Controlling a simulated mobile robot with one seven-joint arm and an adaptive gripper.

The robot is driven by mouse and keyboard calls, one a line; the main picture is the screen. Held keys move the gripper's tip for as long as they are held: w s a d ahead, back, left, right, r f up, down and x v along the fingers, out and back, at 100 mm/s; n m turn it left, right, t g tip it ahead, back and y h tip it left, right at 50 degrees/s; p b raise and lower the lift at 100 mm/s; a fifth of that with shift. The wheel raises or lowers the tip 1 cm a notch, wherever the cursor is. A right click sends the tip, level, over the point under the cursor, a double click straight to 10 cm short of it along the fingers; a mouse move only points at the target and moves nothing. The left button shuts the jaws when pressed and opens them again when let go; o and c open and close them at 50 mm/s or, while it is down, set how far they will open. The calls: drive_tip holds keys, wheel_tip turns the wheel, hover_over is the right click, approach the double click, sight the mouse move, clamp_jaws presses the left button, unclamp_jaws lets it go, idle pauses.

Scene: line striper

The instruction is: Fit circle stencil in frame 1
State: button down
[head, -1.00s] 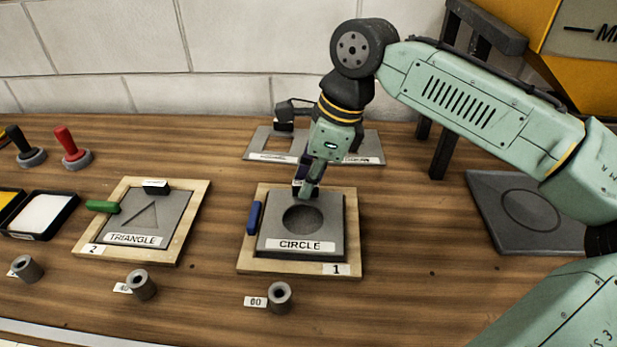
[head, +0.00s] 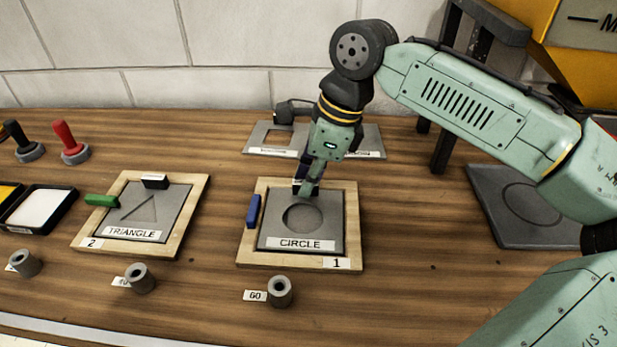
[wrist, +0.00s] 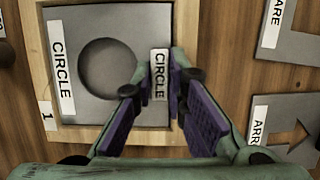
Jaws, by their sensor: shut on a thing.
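The circle stencil (head: 333,232) is a grey square plate with a round hole and a CIRCLE label. It lies flat within the wooden border of frame 1 (head: 353,225). My gripper (head: 306,184) is over the stencil's back edge, shut on its raised grip, which carries a small CIRCLE label (wrist: 159,74) in the wrist view. The stencil (wrist: 110,20) and the wooden frame (wrist: 33,50) also show there. The fingers hide part of the back edge, so I cannot tell whether it is fully seated there. A blue toggle (head: 254,211) sits on the frame's left side.
Frame 2 (head: 83,228) at left holds the triangle stencil (head: 172,215). Square and arrow stencils (head: 262,147) lie behind my gripper. A grey plate (head: 490,190) with a round outline is at right. Small grey cylinders, one of them here (head: 280,291), stand in front.

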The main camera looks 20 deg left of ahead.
idle(0.3)
drive_tip(key=c, duration=1.5)
unclamp_jaws()
drive_tip(key=shift+f, duration=0.1)
drive_tip(key=shift+c, duration=0.2)
drive_tip(key=shift+o, duration=0.4)
drive_tip(key=p+v, duration=0.5)
drive_tip(key=shift+r, duration=0.35)
drive_tip(key=shift+v, duration=1.2)
drive_tip(key=shift+d, duration=0.1)
drive_tip(key=shift+f, duration=0.1)
